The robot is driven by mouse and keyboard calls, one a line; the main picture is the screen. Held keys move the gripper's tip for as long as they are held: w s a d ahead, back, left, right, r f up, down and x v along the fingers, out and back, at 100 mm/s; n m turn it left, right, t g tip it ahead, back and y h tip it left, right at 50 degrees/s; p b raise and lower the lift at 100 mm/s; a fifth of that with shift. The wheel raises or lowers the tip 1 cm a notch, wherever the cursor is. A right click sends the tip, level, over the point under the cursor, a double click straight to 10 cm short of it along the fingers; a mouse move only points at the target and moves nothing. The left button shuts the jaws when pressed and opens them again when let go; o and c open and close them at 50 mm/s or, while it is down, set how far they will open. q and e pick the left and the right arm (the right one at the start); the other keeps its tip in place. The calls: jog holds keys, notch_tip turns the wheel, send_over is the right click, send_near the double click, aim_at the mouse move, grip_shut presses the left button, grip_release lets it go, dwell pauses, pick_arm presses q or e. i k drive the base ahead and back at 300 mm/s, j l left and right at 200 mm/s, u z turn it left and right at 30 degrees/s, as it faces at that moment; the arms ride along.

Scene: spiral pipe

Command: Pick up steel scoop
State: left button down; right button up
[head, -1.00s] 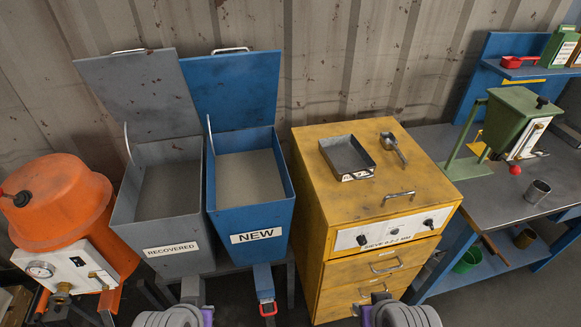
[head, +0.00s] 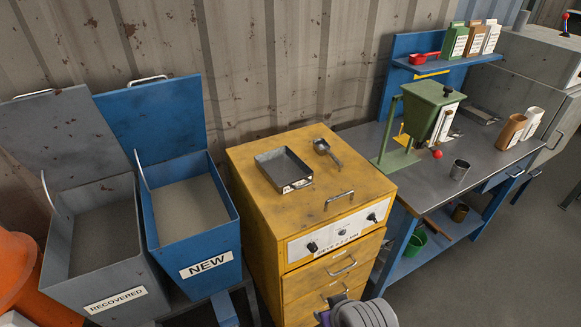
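The steel scoop (head: 326,150) lies on top of the yellow sieve cabinet (head: 245,165), near its back right, with its handle toward the front right. It lies to the right of a shallow steel tray (head: 284,170) and apart from it. Part of my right arm, with its gripper (head: 338,300), shows at the bottom centre, in front of the cabinet drawers and well away from the scoop. Its fingers are too cut off and small to tell open from shut. My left gripper is not in view.
Open bins marked RECOVERED (head: 112,300) and NEW (head: 207,265) stand left of the cabinet. A workbench (head: 395,195) on the right holds a green hopper device (head: 428,110) and a steel cup (head: 460,169). The cabinet top around the scoop is mostly clear.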

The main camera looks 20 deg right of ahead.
aim_at(321, 145)
jog(key=i+l, duration=0.1)
jog(key=l, duration=0.35)
jog(key=i+l, duration=0.1)
jog(key=l, duration=0.3)
jog(key=i+l, duration=0.1)
jog(key=l, duration=0.35)
jog(key=i+l, duration=0.1)
jog(key=l, duration=0.35)
jog(key=i+l, duration=0.25)
jog(key=i, duration=0.05)
